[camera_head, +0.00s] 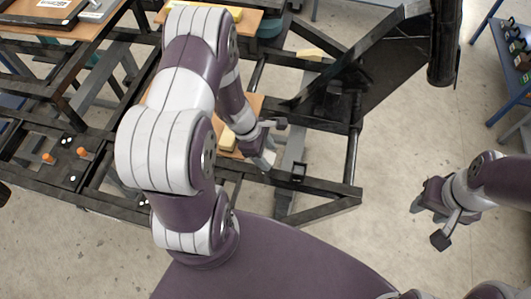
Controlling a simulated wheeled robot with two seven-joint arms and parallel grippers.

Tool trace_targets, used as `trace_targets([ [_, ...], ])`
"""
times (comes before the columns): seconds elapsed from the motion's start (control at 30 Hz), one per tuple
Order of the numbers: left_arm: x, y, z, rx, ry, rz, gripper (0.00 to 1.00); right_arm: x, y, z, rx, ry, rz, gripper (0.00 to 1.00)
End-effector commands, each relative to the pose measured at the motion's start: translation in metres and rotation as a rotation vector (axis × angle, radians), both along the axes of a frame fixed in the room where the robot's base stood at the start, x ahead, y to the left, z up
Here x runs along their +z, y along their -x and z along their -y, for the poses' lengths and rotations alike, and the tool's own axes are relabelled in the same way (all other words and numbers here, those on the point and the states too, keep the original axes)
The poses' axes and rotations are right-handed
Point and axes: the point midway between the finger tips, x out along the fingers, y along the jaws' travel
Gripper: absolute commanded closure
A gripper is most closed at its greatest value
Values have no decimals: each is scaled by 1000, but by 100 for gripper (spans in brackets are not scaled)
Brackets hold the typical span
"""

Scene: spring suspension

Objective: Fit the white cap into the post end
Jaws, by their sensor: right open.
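My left gripper (275,142) reaches down over the black metal frame (325,208), close to a grey upright bar (294,152). Its two fingers look spread apart, with nothing clearly held between them. A small black square fitting (298,171) is on the frame just to the right of these fingers. I cannot make out the white cap for certain, nor tell which bar end is the post end. My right gripper (428,222) is open and empty, over bare floor at the right, well away from the frame.
A wooden board with a yellow block (228,139) lies behind my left arm. Orange pieces (82,152) sit on the frame at left. A large black slanted panel (390,60) and a dark cylinder (444,45) rise at the back. A blue rack (512,60) stands far right.

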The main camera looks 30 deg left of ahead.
Motion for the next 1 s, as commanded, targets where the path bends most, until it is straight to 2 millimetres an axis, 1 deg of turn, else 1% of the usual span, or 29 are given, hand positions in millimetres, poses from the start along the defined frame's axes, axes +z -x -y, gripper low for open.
trace_targets([
  [0.03, -9, 12, 4, -3, 8, -31, 24, -3, 0, 0, 0, 0, 0, 57],
  [0.37, -10, 13, 5, -6, 9, -33, 24, -3, 0, 0, 0, 0, 0, 57],
  [0.47, -6, 13, 3, -6, 8, -31, 24, -2, 0, 0, 0, 0, 0, 57],
  [0.57, 12, 12, -4, -5, 7, -23, 24, 0, 0, 0, 0, 0, 0, 57],
  [0.7, 51, 12, -19, 0, 2, -12, 24, 5, 0, 0, 0, 0, 0, 57],
  [0.8, 77, 13, -29, 0, 2, -6, 24, 7, 0, 0, 0, 0, 0, 57],
  [0.9, 97, 14, -37, 0, 0, -3, 24, 8, 0, 0, 0, 0, 0, 57],
  [1.0, 110, 14, -42, -1, -1, -2, 24, 9, 0, 0, 0, 0, 0, 57],
])
